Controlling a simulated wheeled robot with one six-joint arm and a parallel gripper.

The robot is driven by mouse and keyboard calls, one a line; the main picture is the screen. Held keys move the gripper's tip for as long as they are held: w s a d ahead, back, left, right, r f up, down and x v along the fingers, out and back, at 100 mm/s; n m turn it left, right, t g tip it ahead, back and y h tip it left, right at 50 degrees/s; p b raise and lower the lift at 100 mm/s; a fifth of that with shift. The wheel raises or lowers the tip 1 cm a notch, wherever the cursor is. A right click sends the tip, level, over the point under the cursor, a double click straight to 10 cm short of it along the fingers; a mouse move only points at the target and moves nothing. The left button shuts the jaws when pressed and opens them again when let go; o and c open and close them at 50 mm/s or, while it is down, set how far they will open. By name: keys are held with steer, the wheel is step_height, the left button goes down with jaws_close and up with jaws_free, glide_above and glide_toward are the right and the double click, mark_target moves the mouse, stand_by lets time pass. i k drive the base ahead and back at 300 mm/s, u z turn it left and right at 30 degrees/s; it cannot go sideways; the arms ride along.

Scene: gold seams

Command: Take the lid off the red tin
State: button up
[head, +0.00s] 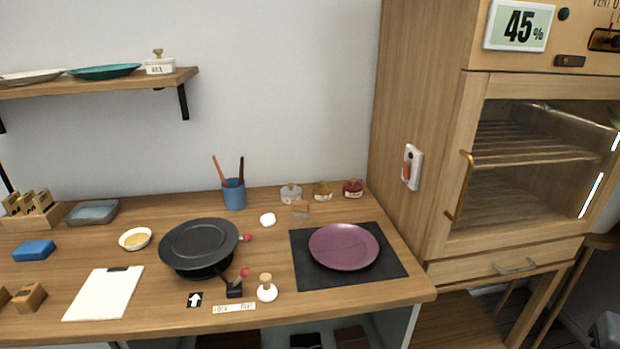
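The small red tin (353,190) stands at the back right of the wooden worktop, close to the cabinet side. A small knob shows on its top, so its lid appears to be on. It is the rightmost of three small tins in a row. The gold tin (322,190) is to its left and the pale grey tin (291,193) is farther left. My gripper is not in view.
A purple plate (343,247) lies on a black mat (304,262) in front of the red tin. A black turntable (199,246) stands left of it. A blue cup (233,194) holds tools. The wooden cabinet (414,130) rises at right. A shelf (150,82) hangs upper left.

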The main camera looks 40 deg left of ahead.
mark_target(351, 185)
steer(key=u, duration=0.75)
steer(key=i, duration=0.9)
steer(key=u, duration=0.75)
